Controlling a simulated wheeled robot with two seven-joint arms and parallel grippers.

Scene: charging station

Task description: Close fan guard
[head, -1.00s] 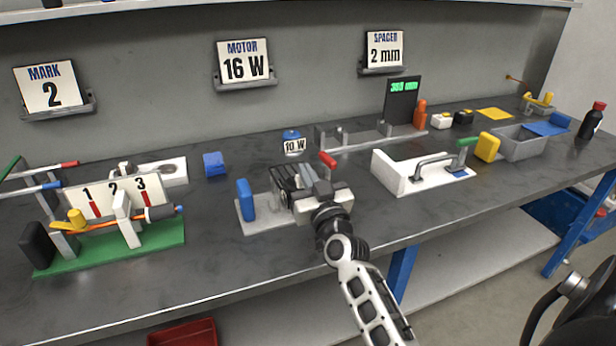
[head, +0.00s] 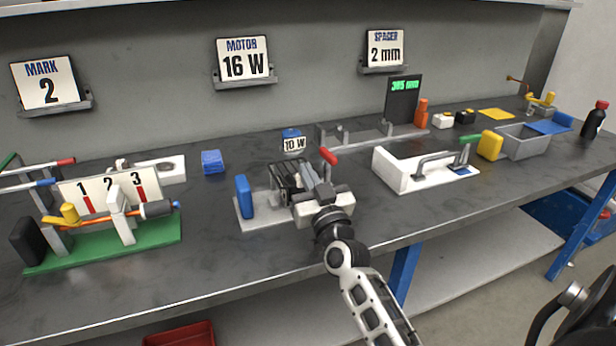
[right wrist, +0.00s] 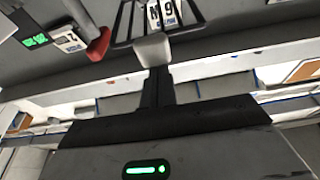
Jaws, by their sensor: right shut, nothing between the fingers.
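The fan guard (head: 286,177) is a dark barred cage on a light grey base plate (head: 262,220) in the middle of the bench in the head view. My right gripper (head: 321,189) is shut and empty at the guard's near right side and hides part of the fixture. In the right wrist view, the guard's bars (right wrist: 152,17) show at the top, with a pale tab (right wrist: 151,48) just beyond my shut fingers (right wrist: 157,87). I cannot tell if they touch. My left gripper is not in view.
A blue block (head: 244,196) stands on the base plate's left end. A red-tipped lever (head: 328,156) rises close behind my right gripper. A green-based fixture (head: 110,250) is at left. The front bench strip is mostly clear.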

